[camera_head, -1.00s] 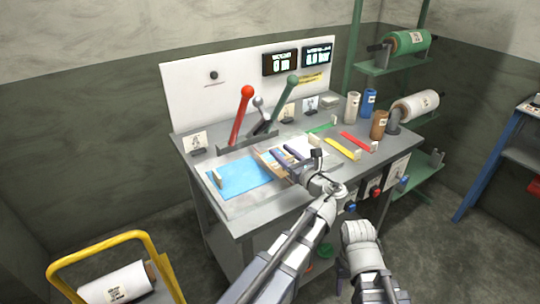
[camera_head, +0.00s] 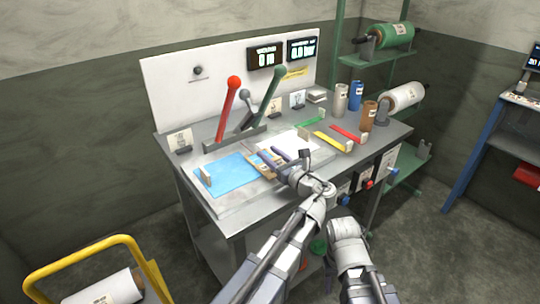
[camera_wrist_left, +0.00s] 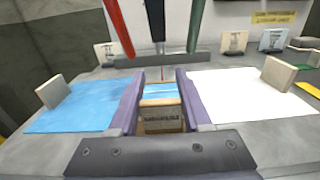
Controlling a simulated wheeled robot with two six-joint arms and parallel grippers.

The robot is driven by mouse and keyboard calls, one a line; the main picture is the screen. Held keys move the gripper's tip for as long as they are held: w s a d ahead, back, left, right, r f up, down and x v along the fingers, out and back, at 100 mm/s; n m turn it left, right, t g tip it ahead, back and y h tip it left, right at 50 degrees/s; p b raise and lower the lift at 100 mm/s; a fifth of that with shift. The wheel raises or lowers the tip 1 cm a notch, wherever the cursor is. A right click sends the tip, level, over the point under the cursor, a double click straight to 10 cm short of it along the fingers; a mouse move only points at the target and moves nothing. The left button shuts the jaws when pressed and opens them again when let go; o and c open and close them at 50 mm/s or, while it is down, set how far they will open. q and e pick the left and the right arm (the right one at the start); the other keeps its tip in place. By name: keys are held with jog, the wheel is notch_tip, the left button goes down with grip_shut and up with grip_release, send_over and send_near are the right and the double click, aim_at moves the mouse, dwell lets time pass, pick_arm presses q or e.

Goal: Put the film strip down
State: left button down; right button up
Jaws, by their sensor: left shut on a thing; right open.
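My left gripper (camera_head: 268,157) is shut on the film strip (camera_wrist_left: 160,112), a tan labelled piece with light blue film on its top. The purple fingers (camera_wrist_left: 157,80) press it from both sides. It sits low over the worktop, between a blue sheet (camera_head: 225,174) and a white sheet (camera_head: 292,141). I cannot tell whether it touches the surface. The strip's underside is hidden. My right gripper (camera_head: 331,260) hangs low in front of the table, open and empty, its fingers mostly hidden by the wrist.
Behind the sheets stand a red lever (camera_head: 227,108) and a green lever (camera_head: 268,98). Yellow (camera_head: 331,143), red (camera_head: 347,133) and green (camera_head: 310,123) strips lie at the right, with rolls (camera_head: 340,100) beyond. A yellow cart (camera_head: 90,250) stands front left.

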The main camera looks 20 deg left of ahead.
pick_arm(q)
jog(key=shift+f, duration=0.35)
jog(key=shift+c, duration=1.8)
grip_release()
jog(key=shift+r, duration=0.1)
jog(key=shift+r, duration=0.2)
